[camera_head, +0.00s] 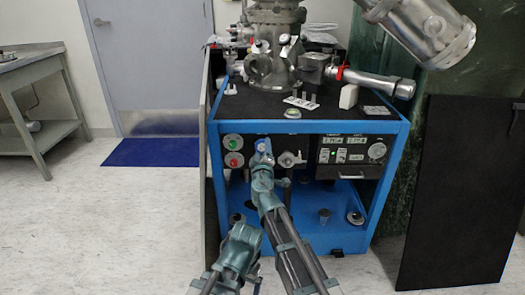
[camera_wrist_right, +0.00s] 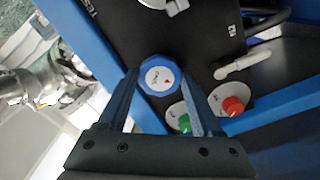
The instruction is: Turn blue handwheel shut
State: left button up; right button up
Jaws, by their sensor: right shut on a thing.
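The blue handwheel (camera_wrist_right: 158,78) has a round white face with a small red mark. It sits on the black front panel of the blue-framed vacuum cart. In the right wrist view my right gripper (camera_wrist_right: 160,85) has one finger on each side of its rim and is shut on it. In the head view my right gripper (camera_head: 262,158) reaches the panel and hides most of the handwheel (camera_head: 261,146). Another of my arm's links shows at lower centre, but my left gripper's fingers do not show.
Green (camera_head: 236,160) and red (camera_head: 232,142) buttons sit left of the handwheel. A grey valve (camera_head: 289,159) and a display panel (camera_head: 350,150) are to its right. Metal pump parts (camera_head: 272,65) stand on the cart top. A black board (camera_head: 455,200) leans at right. Floor at left is clear.

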jog(key=m, duration=1.3)
jog(key=shift+s+m, duration=0.1)
jog(key=shift+m, duration=0.3)
jog(key=m, duration=0.6)
jog(key=shift+a, duration=0.1)
jog(key=m, duration=0.7)
jog(key=o, duration=1.4)
